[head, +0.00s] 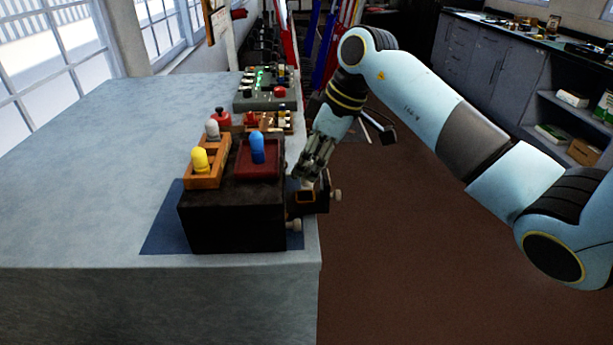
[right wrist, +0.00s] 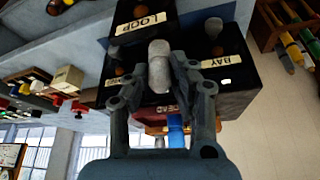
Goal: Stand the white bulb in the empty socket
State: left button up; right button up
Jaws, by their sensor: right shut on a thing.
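My right gripper (head: 307,178) is at the right side of the black lever frame (head: 235,222), pointing down. In the right wrist view its fingers (right wrist: 165,62) are shut on a white bulb (right wrist: 160,72), held between the fingertips. Below the gripper in the head view is a small dark part with an orange-rimmed opening (head: 305,198); I cannot tell if it is the empty socket. A wooden holder (head: 205,180) on the frame carries a yellow bulb (head: 200,160) and a greyish-white bulb (head: 212,129). The held bulb is hidden in the head view. My left gripper is out of view.
A blue bulb (head: 257,148) stands in a dark red tray (head: 258,172) on the frame. Pale knobs (head: 296,225) stick out at the frame's side. Labels LOOP (right wrist: 141,22) and BAY (right wrist: 222,61) mark the frame. A control box (head: 265,100) stands farther back. The table's left is clear.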

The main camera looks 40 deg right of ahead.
jog(key=shift+d+x, duration=0.2)
jog(key=shift+x, duration=1)
notch_tip(320, 180, down, 3)
jog(key=shift+d+r, duration=0.15)
jog(key=shift+r, duration=0.05)
jog(key=shift+f, duration=0.1)
jog(key=o, duration=0.9)
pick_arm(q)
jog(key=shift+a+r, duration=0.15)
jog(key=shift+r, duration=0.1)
pick_arm(e)
jog(key=shift+o, duration=0.2)
